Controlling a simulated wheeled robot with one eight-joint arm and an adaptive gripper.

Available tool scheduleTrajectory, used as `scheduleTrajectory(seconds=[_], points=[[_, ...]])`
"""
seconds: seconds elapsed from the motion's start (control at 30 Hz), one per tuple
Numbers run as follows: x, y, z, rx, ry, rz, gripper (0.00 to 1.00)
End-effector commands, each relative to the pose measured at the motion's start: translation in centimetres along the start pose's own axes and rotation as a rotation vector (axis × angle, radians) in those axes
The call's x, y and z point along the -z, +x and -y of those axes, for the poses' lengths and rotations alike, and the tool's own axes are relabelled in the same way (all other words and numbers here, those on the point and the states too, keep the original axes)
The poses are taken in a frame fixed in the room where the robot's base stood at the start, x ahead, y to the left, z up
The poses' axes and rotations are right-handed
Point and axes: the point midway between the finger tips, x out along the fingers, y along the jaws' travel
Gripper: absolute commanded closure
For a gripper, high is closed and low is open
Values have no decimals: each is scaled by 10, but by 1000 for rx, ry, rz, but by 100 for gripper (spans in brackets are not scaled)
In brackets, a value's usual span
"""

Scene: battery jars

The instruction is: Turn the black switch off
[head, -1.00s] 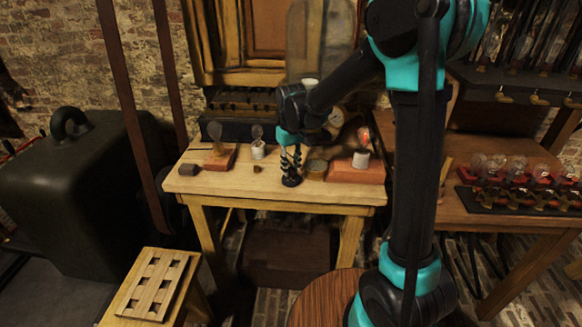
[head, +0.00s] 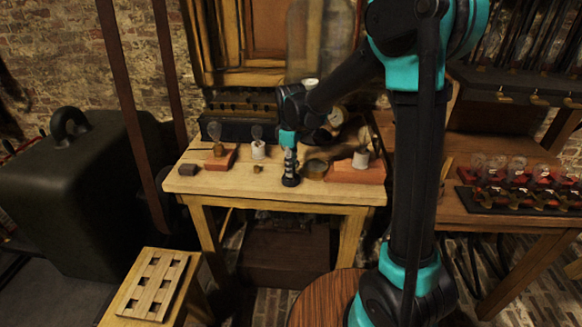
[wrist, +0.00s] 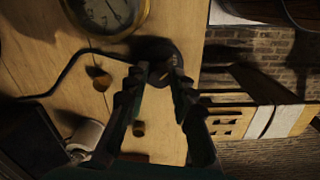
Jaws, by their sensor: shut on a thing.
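The black switch (head: 291,182) is a small round black base near the front edge of the wooden table. In the wrist view the switch (wrist: 155,47) lies at the fingertips, with a black cable running left from it. My gripper (head: 291,173) points down onto the switch from above. In the wrist view my gripper (wrist: 160,74) has its two fingers on either side of the switch's knob, shut on it. The fingers hide part of the knob. The bulb (head: 364,136) on the white holder at the right of the table is dark.
A red-brown block (head: 350,175) stands at the table's right. Other bulbs stand at the left. The table's front edge is close to the switch.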

Motion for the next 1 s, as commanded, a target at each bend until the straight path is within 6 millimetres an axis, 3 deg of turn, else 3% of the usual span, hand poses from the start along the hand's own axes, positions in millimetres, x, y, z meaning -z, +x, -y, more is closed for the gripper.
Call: scheduleTrajectory(seconds=[0.53, 0.57, 0.7, 1.0], points=[[0, 0, 0, -1, -26, 0, 100], [0, 0, 0, -1, -26, 0, 74], [0, 0, 0, -1, -26, 0, 57], [0, 0, 0, 0, -25, 0, 54]])
